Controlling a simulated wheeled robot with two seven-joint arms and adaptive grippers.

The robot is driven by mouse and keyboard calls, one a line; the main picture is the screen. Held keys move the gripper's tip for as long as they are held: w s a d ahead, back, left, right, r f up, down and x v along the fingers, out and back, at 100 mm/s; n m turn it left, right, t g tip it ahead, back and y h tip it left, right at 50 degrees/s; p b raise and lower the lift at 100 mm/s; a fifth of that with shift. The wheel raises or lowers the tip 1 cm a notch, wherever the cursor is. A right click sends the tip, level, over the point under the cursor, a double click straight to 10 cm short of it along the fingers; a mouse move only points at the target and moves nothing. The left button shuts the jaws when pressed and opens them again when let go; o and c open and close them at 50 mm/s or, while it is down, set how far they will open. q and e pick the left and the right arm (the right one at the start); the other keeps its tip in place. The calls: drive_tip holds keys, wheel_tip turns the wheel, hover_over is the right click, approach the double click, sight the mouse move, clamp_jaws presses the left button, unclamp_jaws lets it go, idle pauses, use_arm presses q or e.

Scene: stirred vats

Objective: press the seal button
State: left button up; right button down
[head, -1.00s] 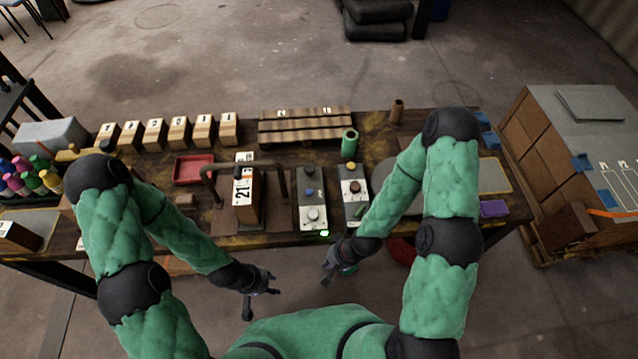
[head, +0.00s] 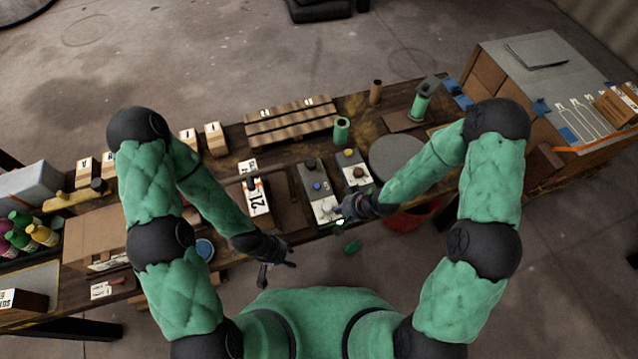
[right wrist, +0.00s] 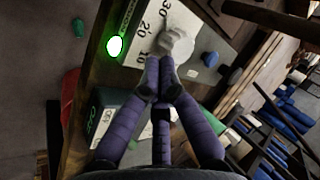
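Two grey control panels sit side by side at the table's front. The left panel (head: 313,174) has a blue button (head: 317,186) and a pale dial knob (head: 322,208). The right panel (head: 351,161) has a yellow button (head: 348,153) and a dark red knob. No readable label tells which is the seal button. My right gripper (head: 345,208) is at the left panel's front. In the right wrist view its purple fingers (right wrist: 163,82) are closed together, empty, beside the pale knob (right wrist: 176,42); contact is unclear. The blue button (right wrist: 210,59) is beyond. My left gripper (head: 279,275) is open and empty before the table.
A green light (right wrist: 114,46) glows on the table's front edge. A numbered box (head: 256,196) stands left of the panels, with a bar beside it. A green cylinder (head: 342,130) stands behind them. A red bin (head: 408,218) is below the table's front.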

drive_tip(key=w+a+r+n+t+y, duration=0.1)
drive_tip(key=w+a+r+n, duration=0.2)
drive_tip(key=w+a+r, duration=0.3)
drive_tip(key=w+r, duration=0.3)
drive_tip(key=w, duration=0.1)
drive_tip(key=shift+a+r+t+y, duration=0.2)
drive_tip(key=shift+r+t+y, duration=0.15)
drive_tip(key=shift+t+y, duration=0.05)
drive_tip(key=b, duration=0.8)
hover_over(319, 186)
wheel_tip(319, 186, down, 8)
drive_tip(key=shift+r, duration=0.25)
drive_tip(key=shift+f+b, duration=0.6)
drive_tip(key=shift+f, duration=0.1)
drive_tip(key=shift+f, duration=0.15)
drive_tip(key=shift+f, duration=0.2)
idle(0.3)
